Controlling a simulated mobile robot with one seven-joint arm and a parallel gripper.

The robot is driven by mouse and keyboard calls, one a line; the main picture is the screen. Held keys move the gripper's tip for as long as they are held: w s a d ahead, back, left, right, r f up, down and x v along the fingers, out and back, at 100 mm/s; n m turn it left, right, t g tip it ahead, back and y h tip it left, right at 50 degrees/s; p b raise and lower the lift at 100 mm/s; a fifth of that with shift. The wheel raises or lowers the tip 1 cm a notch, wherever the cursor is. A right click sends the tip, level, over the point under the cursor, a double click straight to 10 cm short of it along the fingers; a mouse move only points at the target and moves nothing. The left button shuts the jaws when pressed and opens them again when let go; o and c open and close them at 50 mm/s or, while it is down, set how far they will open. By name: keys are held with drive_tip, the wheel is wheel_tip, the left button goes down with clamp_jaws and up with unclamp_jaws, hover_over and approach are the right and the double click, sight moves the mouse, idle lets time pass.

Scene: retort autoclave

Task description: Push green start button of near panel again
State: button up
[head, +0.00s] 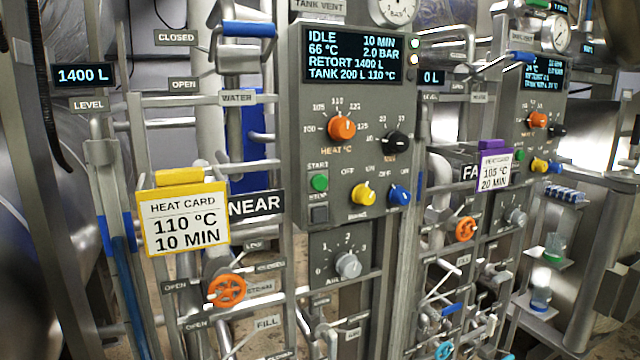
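The near panel (345,250) is a grey box in the middle of the head view, beside the black NEAR sign (256,204). Its green start button (320,183) sits at the lower left of the panel, under a START label. The panel's display (352,55) reads IDLE, 10 MIN, 66 °C, 2.0 BAR, RETORT 1400 L, TANK 200 L 110 °C. The orange heat knob (342,127) is above the button, with a black knob (396,142) to its right. Yellow (364,195) and blue (399,195) knobs are right of the button. My gripper is not in view.
A yellow-framed heat card (187,219) reads 110 °C, 10 MIN. A far panel (540,120) with a purple-topped card (495,170) stands at the right. Pipes, rails and orange handwheels (227,291) surround the near panel. The front of the start button is unobstructed.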

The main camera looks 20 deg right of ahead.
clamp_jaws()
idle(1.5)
